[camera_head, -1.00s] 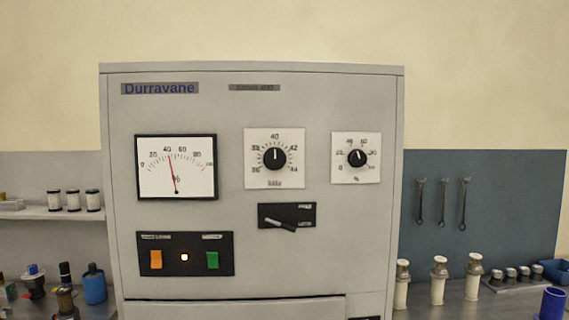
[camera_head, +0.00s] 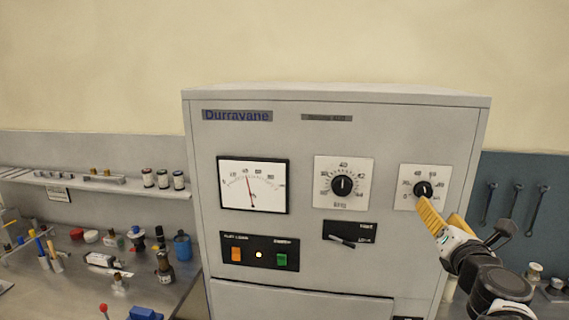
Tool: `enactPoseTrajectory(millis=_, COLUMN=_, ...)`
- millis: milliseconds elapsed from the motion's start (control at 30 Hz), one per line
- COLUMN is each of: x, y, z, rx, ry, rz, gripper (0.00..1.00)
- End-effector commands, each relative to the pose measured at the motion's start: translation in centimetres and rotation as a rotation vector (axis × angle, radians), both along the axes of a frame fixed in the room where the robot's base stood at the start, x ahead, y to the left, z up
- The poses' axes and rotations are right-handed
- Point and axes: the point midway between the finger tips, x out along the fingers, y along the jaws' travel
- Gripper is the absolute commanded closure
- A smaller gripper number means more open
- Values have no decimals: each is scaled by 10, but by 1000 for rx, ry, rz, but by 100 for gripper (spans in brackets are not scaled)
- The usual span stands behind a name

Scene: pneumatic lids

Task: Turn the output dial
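The output dial appears to be the small black round knob (camera_head: 423,189) on a white square scale plate at the panel's upper right. Its white pointer mark is too small to read exactly. My gripper (camera_head: 438,208) is at the lower right of this dial. Its two yellow fingers are spread apart with nothing visible between them. The left fingertip lies just below the knob in the picture and covers the lower part of the plate. I cannot tell whether it touches the panel.
A cluttered bench (camera_head: 85,255) stands left. Wrenches (camera_head: 514,205) hang right.

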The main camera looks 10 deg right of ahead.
Motion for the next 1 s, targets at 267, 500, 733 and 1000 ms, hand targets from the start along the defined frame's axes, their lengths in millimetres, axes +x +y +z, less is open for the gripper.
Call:
enactPoseTrajectory(millis=267, x=38, y=-13, z=-2, rx=-13, ry=6, rz=6, gripper=42)
enactPoseTrajectory(millis=500, x=81, y=-29, z=-1, rx=-10, ry=6, rz=5, gripper=42)
enactPoseTrajectory(millis=733, x=99, y=-36, z=-1, rx=-9, ry=5, rz=4, gripper=42)
enactPoseTrajectory(millis=1000, x=101, y=-36, z=-1, rx=-9, ry=5, rz=4, gripper=42)
